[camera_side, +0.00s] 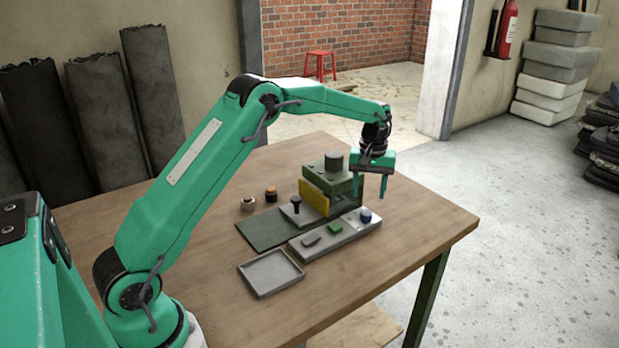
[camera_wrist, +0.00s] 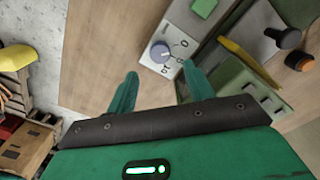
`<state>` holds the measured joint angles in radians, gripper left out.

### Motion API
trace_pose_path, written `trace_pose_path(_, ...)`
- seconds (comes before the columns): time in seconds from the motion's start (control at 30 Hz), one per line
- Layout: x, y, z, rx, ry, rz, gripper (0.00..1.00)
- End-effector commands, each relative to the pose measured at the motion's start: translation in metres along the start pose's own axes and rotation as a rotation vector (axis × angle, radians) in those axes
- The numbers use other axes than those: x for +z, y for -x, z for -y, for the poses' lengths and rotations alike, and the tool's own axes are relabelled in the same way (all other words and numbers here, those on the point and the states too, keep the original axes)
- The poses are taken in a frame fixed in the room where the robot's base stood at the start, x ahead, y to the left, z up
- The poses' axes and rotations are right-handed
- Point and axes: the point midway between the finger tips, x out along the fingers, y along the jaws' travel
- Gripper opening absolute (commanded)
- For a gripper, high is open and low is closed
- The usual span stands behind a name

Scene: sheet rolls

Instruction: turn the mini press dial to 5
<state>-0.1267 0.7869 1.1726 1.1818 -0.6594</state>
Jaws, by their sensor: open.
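The mini press (camera_side: 335,182) is a green body with a yellow plate and a grey cylinder on top, standing on the wooden table. Its grey control panel (camera_side: 318,240) lies in front. The dial (camera_side: 366,215) is a small blue knob at the panel's right end. In the wrist view the dial (camera_wrist: 160,52) is blue-grey with marks around it, too small to read surely. My gripper (camera_side: 383,188) is open and empty above the press's right side. In the wrist view my gripper (camera_wrist: 158,85) has its fingertips apart, just short of the dial, not touching it.
A green button (camera_side: 335,228) and a dark switch (camera_side: 310,240) sit on the panel, left of the dial. A black-knobbed lever (camera_side: 296,203) stands by the yellow plate. A grey tray (camera_side: 270,273) lies at front left. The table's right side is clear.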

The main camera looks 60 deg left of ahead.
Motion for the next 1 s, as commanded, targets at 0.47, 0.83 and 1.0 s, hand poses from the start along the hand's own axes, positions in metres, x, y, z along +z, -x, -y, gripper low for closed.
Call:
trace_pose_path(0.47,0.001,-0.054,0.000,-0.002,-0.001,0.003,0.52)
trace_pose_path(0.83,0.000,-0.071,0.000,0.000,-0.001,0.000,0.52)
trace_pose_path(1.0,0.000,-0.070,0.000,0.000,-0.001,0.000,0.52)
